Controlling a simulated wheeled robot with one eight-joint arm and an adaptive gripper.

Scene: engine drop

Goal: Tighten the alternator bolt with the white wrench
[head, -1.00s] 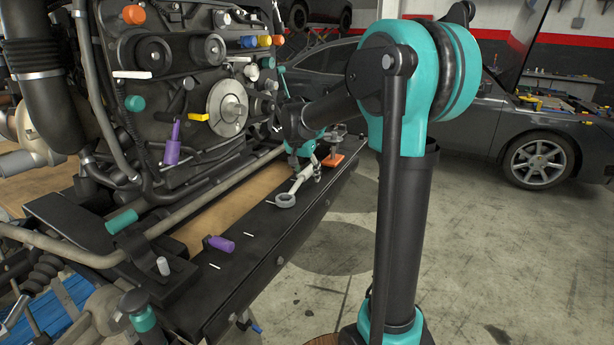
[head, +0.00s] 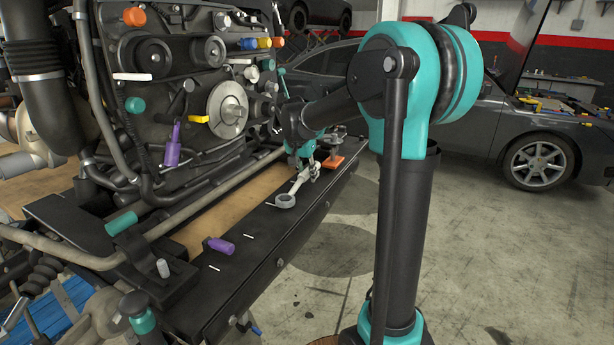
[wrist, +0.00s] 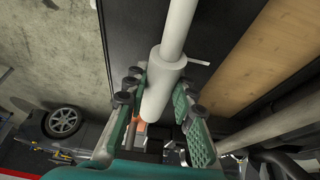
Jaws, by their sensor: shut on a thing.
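The white wrench (head: 286,200) lies along the black front rail, its ring end toward the near left. My gripper (head: 309,172) is at the wrench's far end. In the wrist view, the pale handle (wrist: 165,85) runs between the two green-padded fingers of my gripper (wrist: 158,112), which is shut on it. The engine (head: 190,85) stands left of my gripper, with pulleys and coloured parts on its front. I cannot tell which part is the alternator bolt.
The black rail (head: 262,230) carries a purple-handled piece (head: 219,245) and small white pins. An orange block (head: 333,162) with a metal part sits just beyond my gripper. A pipe (head: 210,205) crosses before the engine.

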